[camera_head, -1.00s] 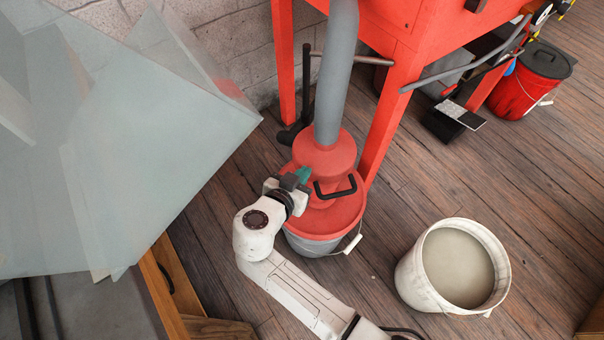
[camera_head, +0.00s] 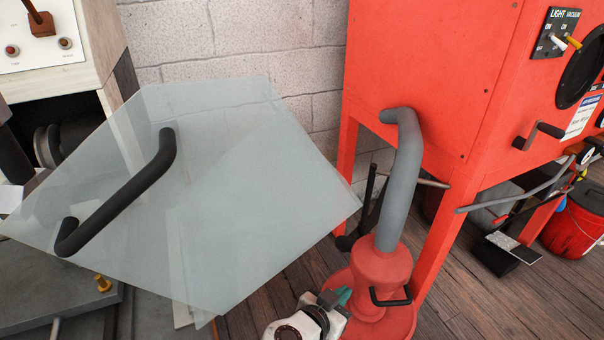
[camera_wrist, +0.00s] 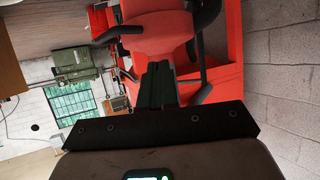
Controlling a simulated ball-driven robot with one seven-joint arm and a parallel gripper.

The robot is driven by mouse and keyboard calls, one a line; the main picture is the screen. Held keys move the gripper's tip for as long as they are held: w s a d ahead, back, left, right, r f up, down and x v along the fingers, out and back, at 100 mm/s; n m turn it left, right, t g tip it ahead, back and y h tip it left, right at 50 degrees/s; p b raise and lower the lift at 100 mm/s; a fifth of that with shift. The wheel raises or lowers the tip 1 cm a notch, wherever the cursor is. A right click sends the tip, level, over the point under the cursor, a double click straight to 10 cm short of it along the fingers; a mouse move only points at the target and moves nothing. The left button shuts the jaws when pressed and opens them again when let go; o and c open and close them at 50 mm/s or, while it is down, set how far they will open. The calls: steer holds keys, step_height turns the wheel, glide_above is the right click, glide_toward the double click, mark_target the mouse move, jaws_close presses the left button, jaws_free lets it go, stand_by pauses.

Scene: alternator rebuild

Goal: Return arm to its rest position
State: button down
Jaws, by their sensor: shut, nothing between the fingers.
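My gripper (camera_head: 338,297) shows at the bottom of the head view, at the end of my white arm, which is mostly cut off by the lower edge. It is beside the red dust-collector lid (camera_head: 382,278), to its left. In the wrist view my gripper's dark fingers (camera_wrist: 157,84) are together with nothing between them. The red lid (camera_wrist: 157,35) and its black handles appear beyond the fingers. I cannot tell whether the fingers touch it.
A clear sheet guard (camera_head: 235,190) with a black handle (camera_head: 120,195) fills the left. A red blasting cabinet (camera_head: 430,80) stands on legs at right, with a grey hose (camera_head: 400,180) down to the lid. A red bucket (camera_head: 575,228) stands far right. Wooden floor (camera_head: 450,300) shows between.

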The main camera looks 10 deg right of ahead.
steer(key=s+d+f+n+g+y, duration=0.2)
steer(key=s+d+f+g, duration=0.35)
steer(key=s+d, duration=0.7)
steer(key=s+d+f+n+g+y, duration=0.1)
steer(key=s+d+n+y, duration=0.1)
steer(key=s, duration=0.3)
steer(key=s+d+f+n+g+y, duration=0.1)
steer(key=s+d+f+y, duration=0.1)
steer(key=s, duration=0.3)
steer(key=s+a+r+n+y, duration=0.2)
steer(key=s+n+y, duration=0.1)
steer(key=s, duration=0.5)
step_height(320, 180, up, 12)
steer(key=p, duration=1.2)
steer(key=shift+s+a+r+n+g, duration=0.15)
steer(key=shift+a+n+g, duration=0.05)
steer(key=shift+n+g, duration=0.2)
